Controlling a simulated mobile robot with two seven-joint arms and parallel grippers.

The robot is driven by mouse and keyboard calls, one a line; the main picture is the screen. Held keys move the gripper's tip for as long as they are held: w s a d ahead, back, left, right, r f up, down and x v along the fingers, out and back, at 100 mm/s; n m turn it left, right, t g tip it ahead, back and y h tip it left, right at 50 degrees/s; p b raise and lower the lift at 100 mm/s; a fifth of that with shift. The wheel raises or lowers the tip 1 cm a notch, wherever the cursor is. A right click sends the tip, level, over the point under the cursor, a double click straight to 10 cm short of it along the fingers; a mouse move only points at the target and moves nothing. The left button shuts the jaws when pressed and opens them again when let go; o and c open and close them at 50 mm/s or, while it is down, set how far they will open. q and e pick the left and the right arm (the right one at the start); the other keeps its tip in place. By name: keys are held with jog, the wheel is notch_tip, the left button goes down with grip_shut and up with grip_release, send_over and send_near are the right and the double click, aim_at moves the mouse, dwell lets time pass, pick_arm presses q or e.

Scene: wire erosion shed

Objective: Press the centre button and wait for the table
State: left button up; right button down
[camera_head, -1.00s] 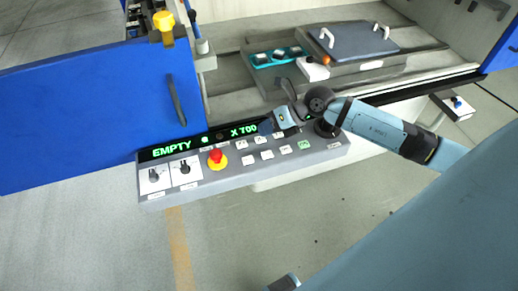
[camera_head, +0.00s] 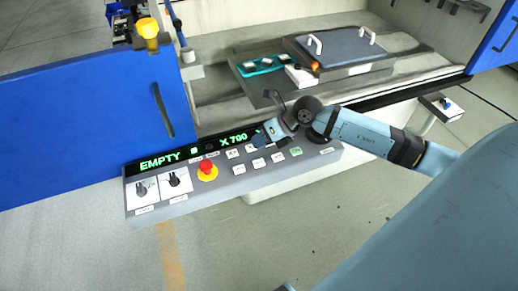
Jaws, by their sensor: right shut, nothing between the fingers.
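The grey control panel (camera_head: 210,200) runs along the machine's front edge, with several small white buttons (camera_head: 258,163) and one green button (camera_head: 296,152). Which one is the centre button I cannot tell; the labels are too small to read. The panel display (camera_head: 160,160) reads "EMPTY" and "X 700" in green. My right gripper (camera_head: 261,138) is shut and empty, its tips low over the upper row of buttons. It hides part of that row, and I cannot tell whether it touches a button. My left gripper is not in view.
A red stop knob (camera_head: 207,170) on a yellow base and two rotary switches (camera_head: 173,181) sit on the panel's left. A blue door (camera_head: 80,130) stands behind, left. The machine bed holds a teal tray (camera_head: 262,66) and a dark plate with handles (camera_head: 345,48).

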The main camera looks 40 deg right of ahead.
jog(key=b, duration=0.2)
send_over(260, 161)
notch_tip(260, 161, down, 4)
jog(key=shift+f, duration=0.1)
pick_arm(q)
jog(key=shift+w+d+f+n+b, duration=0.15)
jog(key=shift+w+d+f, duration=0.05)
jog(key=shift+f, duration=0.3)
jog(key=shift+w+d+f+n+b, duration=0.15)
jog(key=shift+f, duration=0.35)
pick_arm(e)
jog(key=shift+f, duration=0.45)
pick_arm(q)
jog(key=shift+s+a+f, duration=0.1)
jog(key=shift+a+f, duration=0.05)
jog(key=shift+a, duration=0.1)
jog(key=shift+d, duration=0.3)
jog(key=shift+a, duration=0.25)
pick_arm(e)
jog(key=shift+f, duration=0.15)
jog(key=shift+f, duration=0.3)
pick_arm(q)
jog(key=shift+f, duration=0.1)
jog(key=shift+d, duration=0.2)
